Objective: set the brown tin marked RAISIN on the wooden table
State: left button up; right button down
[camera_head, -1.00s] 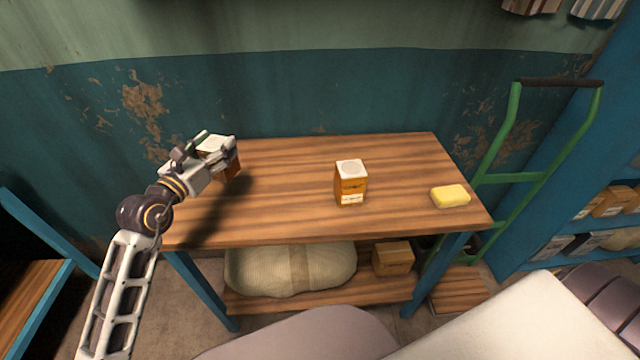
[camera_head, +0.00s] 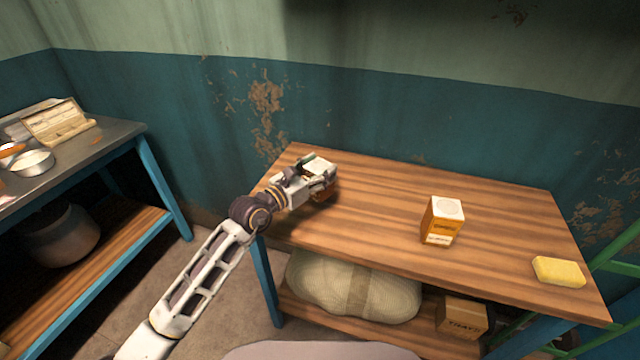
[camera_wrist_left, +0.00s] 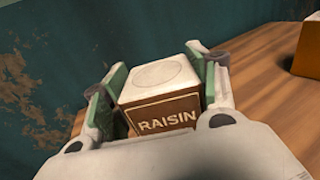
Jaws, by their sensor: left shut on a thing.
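The brown tin marked RAISIN (camera_wrist_left: 165,108) has a white lid and sits between the green-padded fingers of my left gripper (camera_wrist_left: 158,95) in the left wrist view. In the head view my left gripper (camera_head: 312,180) is shut on this tin (camera_head: 322,182), over the left end of the wooden table (camera_head: 375,215). The gripper partly hides the tin. I cannot tell whether its base touches the tabletop. My right gripper is not in view.
An orange-brown tin with a white lid (camera_head: 442,222) stands mid-table, and a yellow block (camera_head: 558,271) lies near the right end. A sack (camera_head: 350,290) and a carton (camera_head: 462,317) are on the lower shelf. A grey-topped bench (camera_head: 110,135) stands at left.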

pick_arm(q)
jog(key=shift+f, duration=0.2)
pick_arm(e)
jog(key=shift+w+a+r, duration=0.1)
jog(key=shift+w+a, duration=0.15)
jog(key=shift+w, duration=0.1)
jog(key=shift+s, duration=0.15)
pick_arm(q)
jog(key=shift+f, duration=0.55)
jog(key=shift+f+b, duration=0.35)
jog(key=shift+f, duration=1.1)
jog(key=o, duration=1.3)
jog(key=shift+c, duration=0.2)
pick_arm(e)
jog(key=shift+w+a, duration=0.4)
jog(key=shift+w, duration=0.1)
